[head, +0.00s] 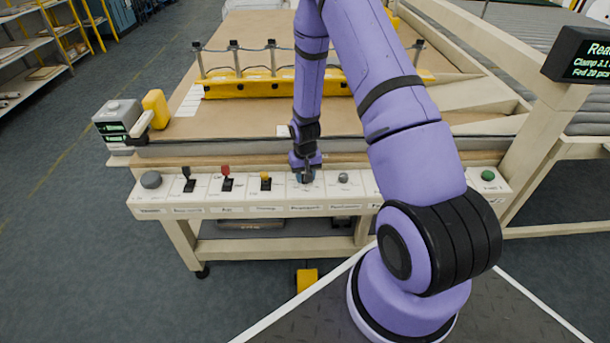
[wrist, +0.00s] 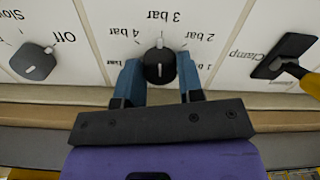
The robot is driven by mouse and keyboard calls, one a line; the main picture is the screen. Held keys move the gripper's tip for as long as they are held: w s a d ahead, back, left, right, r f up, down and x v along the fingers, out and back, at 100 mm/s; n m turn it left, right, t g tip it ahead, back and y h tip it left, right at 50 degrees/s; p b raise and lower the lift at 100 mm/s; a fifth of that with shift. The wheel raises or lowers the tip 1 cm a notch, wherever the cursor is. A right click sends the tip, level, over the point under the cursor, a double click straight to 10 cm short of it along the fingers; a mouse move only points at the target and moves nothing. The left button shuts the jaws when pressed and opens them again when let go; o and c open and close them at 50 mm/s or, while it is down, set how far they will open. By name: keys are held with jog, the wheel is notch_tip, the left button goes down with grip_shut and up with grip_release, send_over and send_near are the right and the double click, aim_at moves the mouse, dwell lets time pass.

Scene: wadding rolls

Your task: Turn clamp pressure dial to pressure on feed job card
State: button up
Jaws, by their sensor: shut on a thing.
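The clamp pressure dial (wrist: 160,68) is a black round knob with a white pointer mark, set in a white panel. In the wrist view the lettering is upside down, and the pointer faces the "3 bar" label. "2 bar" and "4 bar" labels lie either side of it. My gripper (wrist: 161,82) has its blue fingers shut on the dial, one on each side. In the head view my gripper (head: 306,175) reaches down to the control panel and hides most of the dial. I cannot make out a feed job card.
A dark display (head: 580,58), cut off at right, reads about "Clamp 3.1". Levers and a green button (head: 488,175) line the control panel (head: 225,197).

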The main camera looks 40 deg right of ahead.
jog(key=n, duration=0.4)
jog(key=shift+n, duration=0.3)
jog(key=n, duration=0.4)
jog(key=shift+n, duration=0.3)
jog(key=o, duration=0.9)
notch_tip(320, 180, up, 11)
jog(key=shift+f, duration=0.1)
dwell(0.6)
